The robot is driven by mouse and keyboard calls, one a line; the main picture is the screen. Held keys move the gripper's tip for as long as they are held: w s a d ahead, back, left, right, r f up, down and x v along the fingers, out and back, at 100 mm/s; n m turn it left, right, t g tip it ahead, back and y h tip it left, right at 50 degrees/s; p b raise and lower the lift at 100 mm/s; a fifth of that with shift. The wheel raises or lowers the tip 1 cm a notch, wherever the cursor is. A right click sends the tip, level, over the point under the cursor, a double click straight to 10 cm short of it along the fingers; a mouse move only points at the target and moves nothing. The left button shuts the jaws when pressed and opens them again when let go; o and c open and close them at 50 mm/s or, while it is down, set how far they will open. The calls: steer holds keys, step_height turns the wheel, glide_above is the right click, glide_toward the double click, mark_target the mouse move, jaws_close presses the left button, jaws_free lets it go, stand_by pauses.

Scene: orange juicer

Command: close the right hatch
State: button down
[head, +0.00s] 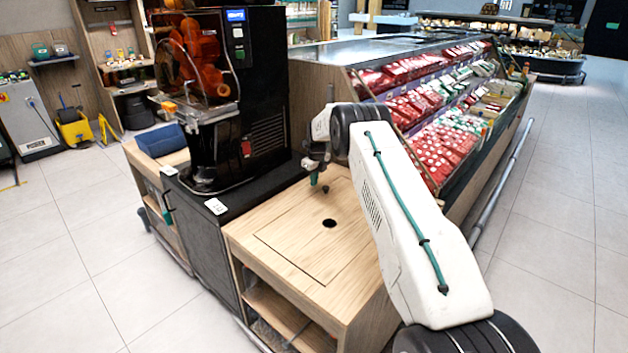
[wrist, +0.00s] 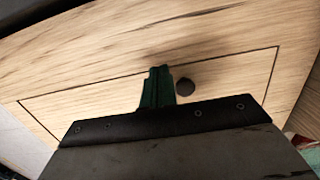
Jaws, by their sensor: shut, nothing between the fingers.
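The right hatch (head: 300,240) is a rectangular wooden panel with a thin dark outline and a round dark finger hole. It is set in the wooden counter top right of the juicer, and looks flat and level with the wood around it. In the wrist view the hatch (wrist: 225,75) fills much of the picture, with its hole just right of the fingers. My gripper (head: 314,180) is over the far part of the counter top, fingers pointing down. Its green fingers (wrist: 157,88) are together and empty. I cannot tell whether they touch the wood.
The black juicer (head: 225,90) stands on a dark cabinet (head: 205,220) just left of the counter. A chilled display case (head: 440,110) with red packs is behind and right of my arm. Open shelves (head: 285,310) are under the counter.

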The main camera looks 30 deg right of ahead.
steer(key=shift+r, duration=0.15)
step_height(320, 180, up, 7)
steer(key=s+a+f+n+g, duration=0.2)
steer(key=s+n, duration=0.5)
steer(key=n, duration=0.1)
steer(key=s+a+r+n+g, duration=0.1)
steer(key=s+a+r+n, duration=0.65)
steer(key=s+r, duration=0.35)
steer(key=s+a+r+n, duration=0.7)
steer(key=s+r+n, duration=0.15)
steer(key=s, duration=0.35)
steer(key=s+a+r+n+t, duration=0.1)
steer(key=s+a+r+n, duration=0.1)
steer(key=s, duration=0.8)
steer(key=s+a+r+n+t, duration=0.1)
steer(key=s+a+r+n, duration=0.2)
steer(key=s, duration=0.7)
steer(key=s+a+r+n+t, duration=0.1)
steer(key=s+a+r+n, duration=0.2)
steer(key=s, duration=0.6)
steer(key=shift+s+a, duration=0.4)
steer(key=shift+a, duration=0.95)
